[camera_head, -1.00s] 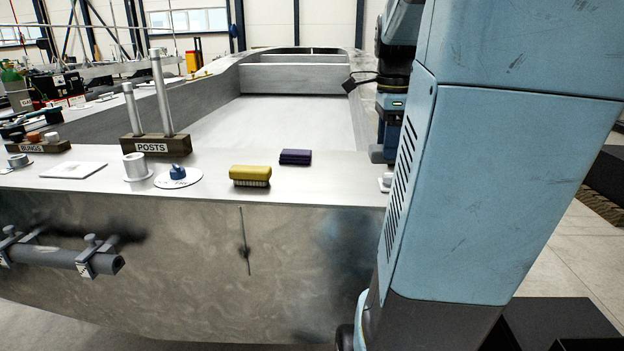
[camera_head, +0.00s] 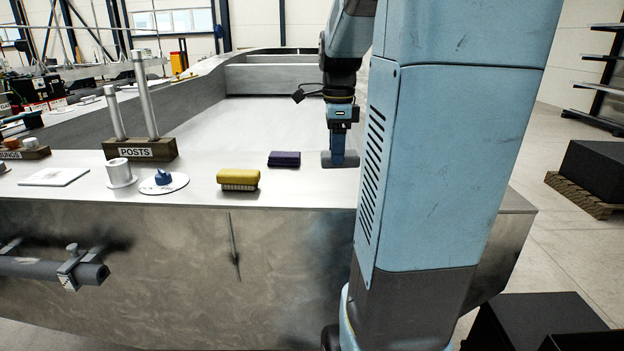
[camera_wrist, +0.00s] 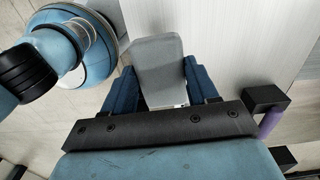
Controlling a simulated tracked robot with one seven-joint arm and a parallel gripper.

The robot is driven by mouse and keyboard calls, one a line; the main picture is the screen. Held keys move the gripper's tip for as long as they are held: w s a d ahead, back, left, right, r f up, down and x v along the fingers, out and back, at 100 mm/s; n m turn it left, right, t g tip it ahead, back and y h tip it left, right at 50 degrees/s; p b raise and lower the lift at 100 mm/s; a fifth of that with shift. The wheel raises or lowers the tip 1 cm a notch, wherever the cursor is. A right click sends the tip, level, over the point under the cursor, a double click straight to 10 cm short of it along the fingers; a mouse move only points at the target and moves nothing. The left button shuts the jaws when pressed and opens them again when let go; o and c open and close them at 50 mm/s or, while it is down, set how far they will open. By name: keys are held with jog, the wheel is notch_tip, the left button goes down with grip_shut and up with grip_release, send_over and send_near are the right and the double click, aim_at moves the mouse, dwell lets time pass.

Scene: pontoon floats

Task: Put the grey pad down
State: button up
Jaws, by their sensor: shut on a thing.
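The grey pad (camera_head: 327,160) is a flat block, seen in the head view below my gripper (camera_head: 338,150), near the right end of the bare metal deck. In the wrist view the pad (camera_wrist: 157,55) lies between the two blue fingers of my gripper (camera_wrist: 160,85), which is shut on it. The gripper points down. The pad's underside is hidden, and I cannot tell whether it touches the deck or hovers just above it.
A folded purple cloth (camera_head: 284,159) lies just left of the pad, with a yellow brush (camera_head: 238,179) further left. Deck behind is clear.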

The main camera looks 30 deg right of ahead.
send_over(313, 190)
jog(key=f, duration=0.5)
jog(key=shift+s+d+f, duration=0.15)
jog(key=shift+s+f, duration=0.15)
jog(key=shift+f, duration=0.1)
jog(key=f, duration=0.3)
jog(key=shift+w, duration=0.2)
jog(key=shift+s+f, duration=0.1)
jog(key=shift+f, duration=0.1)
jog(key=c, duration=0.3)
jog(key=o, duration=1.1)
jog(key=shift+f, duration=0.1)
jog(key=shift+c, duration=0.2)
jog(key=o, duration=0.3)
jog(key=shift+o, duration=0.2)
